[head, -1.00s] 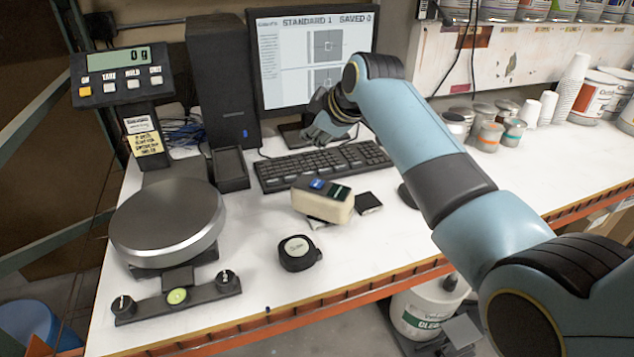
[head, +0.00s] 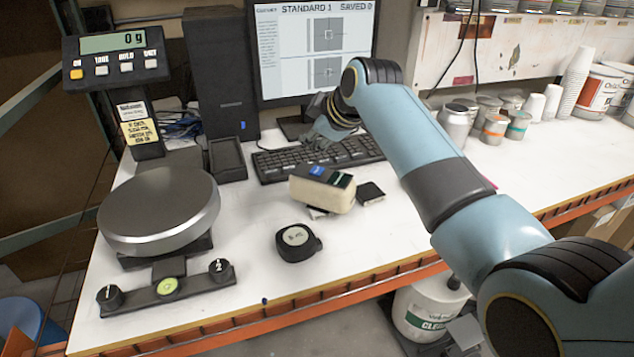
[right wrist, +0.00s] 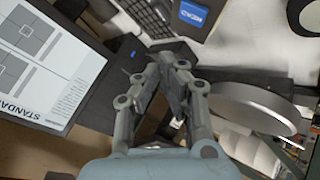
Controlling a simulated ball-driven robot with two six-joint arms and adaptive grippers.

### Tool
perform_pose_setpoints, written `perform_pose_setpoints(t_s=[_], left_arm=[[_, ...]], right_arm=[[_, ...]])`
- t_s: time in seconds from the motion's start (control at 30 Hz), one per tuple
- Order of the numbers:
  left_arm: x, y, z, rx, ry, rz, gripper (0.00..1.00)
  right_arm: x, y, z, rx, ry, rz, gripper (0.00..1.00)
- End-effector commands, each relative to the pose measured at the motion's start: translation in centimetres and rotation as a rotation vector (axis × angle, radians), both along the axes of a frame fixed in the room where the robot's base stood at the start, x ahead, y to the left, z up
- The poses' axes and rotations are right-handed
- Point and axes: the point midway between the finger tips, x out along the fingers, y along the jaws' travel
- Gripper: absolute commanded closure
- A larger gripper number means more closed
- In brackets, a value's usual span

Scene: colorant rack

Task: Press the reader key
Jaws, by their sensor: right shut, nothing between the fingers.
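The reader is a beige handheld block (head: 325,190) on the white bench, with a blue key (head: 317,170) and a dark green patch on top. Its blue key also shows at the top of the right wrist view (right wrist: 193,14), with lettering on it. My right gripper (head: 316,139) is above the keyboard, behind the reader in the head view, apart from the key. In the right wrist view its fingers (right wrist: 165,68) are together and empty. My left gripper is not in view.
A keyboard (head: 275,165) and a monitor (head: 312,50) stand behind the reader. A round scale pan (head: 160,210) is at the left, a black tape measure (head: 298,243) in front. A small black block (head: 370,193) lies beside the reader. Cans (head: 494,129) stand at the back right.

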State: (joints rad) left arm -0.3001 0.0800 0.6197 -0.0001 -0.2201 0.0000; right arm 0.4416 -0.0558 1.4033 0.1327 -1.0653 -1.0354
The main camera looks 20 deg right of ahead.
Motion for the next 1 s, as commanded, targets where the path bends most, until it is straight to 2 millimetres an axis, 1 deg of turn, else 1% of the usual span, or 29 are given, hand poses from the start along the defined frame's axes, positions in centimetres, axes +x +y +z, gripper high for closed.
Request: perform_pose_setpoints(t_s=[0.03,0.07,0.2,0.3,1.0], left_arm=[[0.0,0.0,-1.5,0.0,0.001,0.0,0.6],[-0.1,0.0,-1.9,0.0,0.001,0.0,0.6],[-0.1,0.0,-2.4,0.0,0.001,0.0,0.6],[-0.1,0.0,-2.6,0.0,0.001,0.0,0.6],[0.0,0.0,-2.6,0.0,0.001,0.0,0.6]], right_arm=[[0.0,0.0,-1.4,0.0,0.0,0.0,1.0],[0.0,0.0,-1.8,0.0,0.0,0.0,1.0],[0.0,0.0,-3.1,0.0,0.001,0.001,1.0],[0.0,0.0,-3.6,0.0,0.001,0.001,1.0],[0.0,0.0,-3.7,0.0,0.0,0.0,1.0]])
